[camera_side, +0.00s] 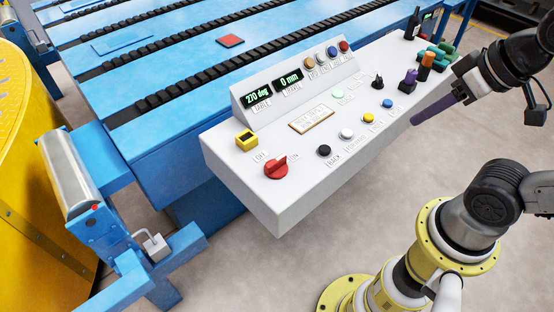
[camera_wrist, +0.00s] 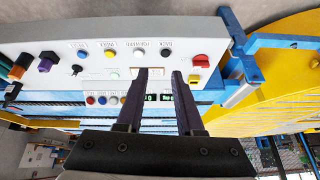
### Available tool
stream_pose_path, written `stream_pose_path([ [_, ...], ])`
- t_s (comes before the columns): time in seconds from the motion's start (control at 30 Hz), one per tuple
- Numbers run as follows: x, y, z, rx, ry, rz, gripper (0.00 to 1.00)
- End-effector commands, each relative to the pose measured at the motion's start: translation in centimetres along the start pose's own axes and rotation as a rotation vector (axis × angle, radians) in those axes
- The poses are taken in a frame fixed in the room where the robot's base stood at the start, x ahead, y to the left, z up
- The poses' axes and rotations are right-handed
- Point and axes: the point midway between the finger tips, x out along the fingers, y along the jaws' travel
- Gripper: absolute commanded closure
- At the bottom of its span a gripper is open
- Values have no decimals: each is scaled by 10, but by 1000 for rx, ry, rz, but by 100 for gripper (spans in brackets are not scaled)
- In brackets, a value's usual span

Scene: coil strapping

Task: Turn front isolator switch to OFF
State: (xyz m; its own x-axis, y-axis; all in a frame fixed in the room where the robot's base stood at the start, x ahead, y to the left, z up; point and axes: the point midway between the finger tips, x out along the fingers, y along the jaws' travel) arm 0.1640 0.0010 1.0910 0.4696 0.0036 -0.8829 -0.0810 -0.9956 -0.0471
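The red rotary switch (camera_side: 276,169) sits at the near left end of the white sloped console, between printed OFF and ON labels. Its handle appears to point toward the ON label at its right. It also shows in the wrist view (camera_wrist: 200,61), right of my fingertips. My gripper (camera_side: 416,121) hangs past the console's right side in the side view, well apart from the switch. In the wrist view my gripper (camera_wrist: 161,74) has its two dark purple fingers spread with an empty gap between them.
A blue conveyor (camera_side: 160,120) lies behind. A yellow coil (camera_side: 30,170) stands left.

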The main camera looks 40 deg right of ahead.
Motion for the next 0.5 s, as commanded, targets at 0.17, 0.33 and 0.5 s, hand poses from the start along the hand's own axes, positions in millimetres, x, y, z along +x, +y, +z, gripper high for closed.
stream_pose_path([
  [0.17, -10, -12, -17, 279, 9, -51, 51],
  [0.33, -10, -32, -51, 611, -65, -106, 51],
  [0.5, 5, -54, -91, 934, -192, -127, 51],
])
